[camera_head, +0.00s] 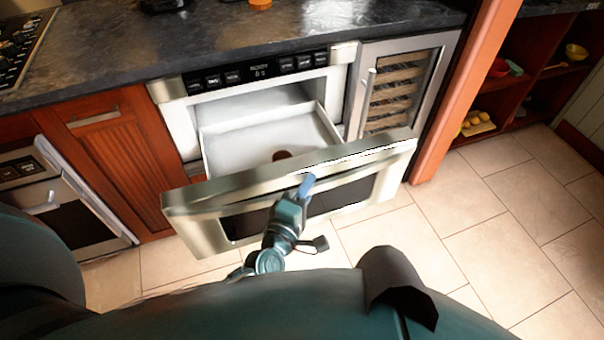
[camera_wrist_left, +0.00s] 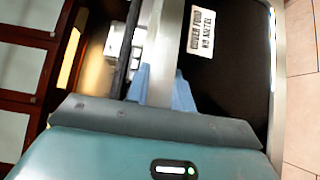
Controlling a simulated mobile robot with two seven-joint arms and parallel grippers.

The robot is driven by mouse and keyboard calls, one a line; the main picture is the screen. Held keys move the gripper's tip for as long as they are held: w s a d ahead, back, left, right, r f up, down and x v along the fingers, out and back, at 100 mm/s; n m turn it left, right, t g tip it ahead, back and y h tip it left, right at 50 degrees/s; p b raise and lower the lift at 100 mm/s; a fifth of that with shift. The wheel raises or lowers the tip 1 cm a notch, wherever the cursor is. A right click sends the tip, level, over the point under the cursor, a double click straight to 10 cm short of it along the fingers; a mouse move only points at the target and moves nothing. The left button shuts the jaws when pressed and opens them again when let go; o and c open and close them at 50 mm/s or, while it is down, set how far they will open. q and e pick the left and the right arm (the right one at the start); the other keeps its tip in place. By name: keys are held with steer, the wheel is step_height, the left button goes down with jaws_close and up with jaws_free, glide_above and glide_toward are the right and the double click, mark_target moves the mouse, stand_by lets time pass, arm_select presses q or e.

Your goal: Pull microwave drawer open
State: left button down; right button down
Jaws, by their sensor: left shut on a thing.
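The microwave drawer (camera_head: 240,145) stands out from its housing, and its pale inner tray shows behind the steel front panel (camera_head: 195,205). A small dark brown round item (camera_head: 282,155) is in the tray. My left gripper (camera_head: 306,186) is at the upper edge of the front panel, near its middle, shut on it. In the left wrist view, its blue fingers (camera_wrist_left: 160,92) straddle the panel's edge, with the dark window side and a white label (camera_wrist_left: 201,31) to the right. The right gripper is not in view.
The control panel (camera_head: 260,70) is above the opening, under a dark countertop (camera_head: 260,35). A wine cooler (camera_head: 395,90) and an orange-brown post (camera_head: 460,100) stand to the right. An oven (camera_head: 65,200) is at the left. Tiled floor (camera_head: 480,200) is clear at the right.

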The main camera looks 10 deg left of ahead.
arm_select(q)
steer(key=shift+s+d, duration=0.4)
steer(key=shift+s, duration=0.2)
steer(key=c, duration=1.2)
jaws_free()
steer(key=shift+c, duration=0.2)
steer(key=shift+o, duration=0.2)
